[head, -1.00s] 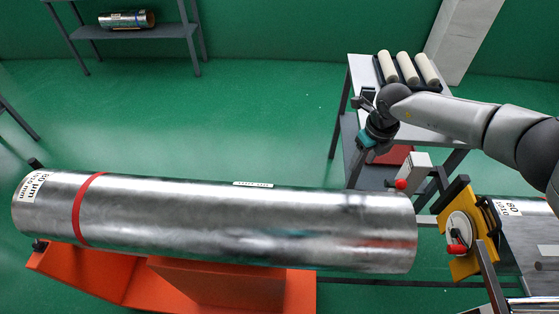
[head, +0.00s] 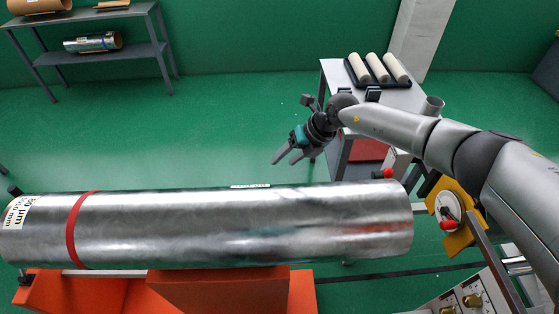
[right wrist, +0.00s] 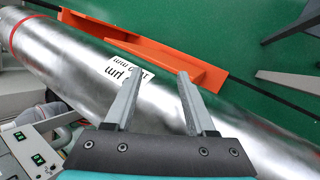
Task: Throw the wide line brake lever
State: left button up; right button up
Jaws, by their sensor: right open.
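A red-knobbed lever (head: 384,174) sticks out from a white box (head: 399,160) behind the right end of the big foil roll. A second red handle (head: 447,225) sits on a white disc on a yellow plate (head: 462,238). No label shows which one is the wide line brake lever. My right gripper (head: 285,158) is open and empty, in the air near the far side of the roll, well left of both red handles. In the right wrist view its two fingers (right wrist: 158,78) stand apart over the roll, with nothing between them. My left gripper is out of view.
The large silver foil roll (head: 220,220) with a red band lies above an orange cradle (head: 220,291). A side table (head: 405,98) with white rollers (head: 376,67) stands behind my right arm. A grey shelf (head: 100,59) stands far left. Green floor between is clear.

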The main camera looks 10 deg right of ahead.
jog(key=shift+a+r, duration=0.1)
jog(key=shift+a, duration=0.2)
